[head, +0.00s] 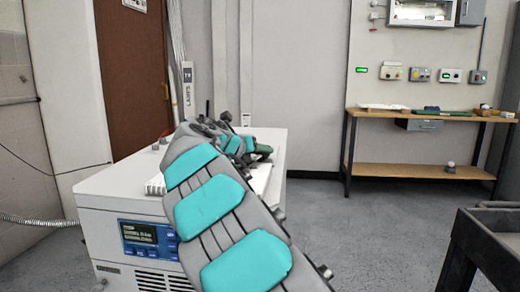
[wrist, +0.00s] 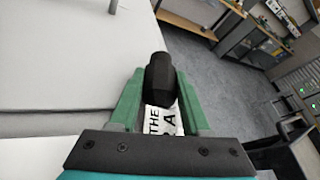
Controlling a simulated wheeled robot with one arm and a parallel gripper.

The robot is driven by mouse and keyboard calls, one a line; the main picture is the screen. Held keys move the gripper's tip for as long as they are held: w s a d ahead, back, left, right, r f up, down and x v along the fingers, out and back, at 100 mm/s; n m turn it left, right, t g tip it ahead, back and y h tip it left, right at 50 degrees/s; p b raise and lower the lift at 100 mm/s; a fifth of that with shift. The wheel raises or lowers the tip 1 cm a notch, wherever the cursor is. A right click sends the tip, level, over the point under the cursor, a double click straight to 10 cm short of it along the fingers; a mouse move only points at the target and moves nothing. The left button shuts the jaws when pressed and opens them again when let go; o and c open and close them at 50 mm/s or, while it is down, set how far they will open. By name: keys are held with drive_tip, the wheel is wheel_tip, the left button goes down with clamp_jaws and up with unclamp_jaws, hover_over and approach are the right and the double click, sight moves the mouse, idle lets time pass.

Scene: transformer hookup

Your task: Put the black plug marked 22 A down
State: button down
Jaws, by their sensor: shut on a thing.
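In the wrist view the black plug (wrist: 160,78) sits between the green fingers of my gripper (wrist: 159,88), which is shut on it. A white label with dark letters shows below the plug's black body; only parts such as "THE" and "A" can be read, so the 22 A mark is not legible. The plug appears near the edge of a white surface (wrist: 60,90); whether it touches that surface I cannot tell. In the head view my gripper (head: 263,152) is at the top of a white cabinet (head: 110,185), largely hidden by my arm, and the plug cannot be made out.
The cabinet has a blue display panel (head: 150,240) on its front. A wooden workbench (head: 420,171) with items on it stands at the back right under wall switches. A dark cart (head: 490,240) stands at the right front. Grey floor between is open.

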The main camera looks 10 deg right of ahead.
drive_tip(key=shift+f, duration=0.1)
drive_tip(key=shift+c, duration=1.8)
unclamp_jaws()
drive_tip(key=shift+b, duration=0.4)
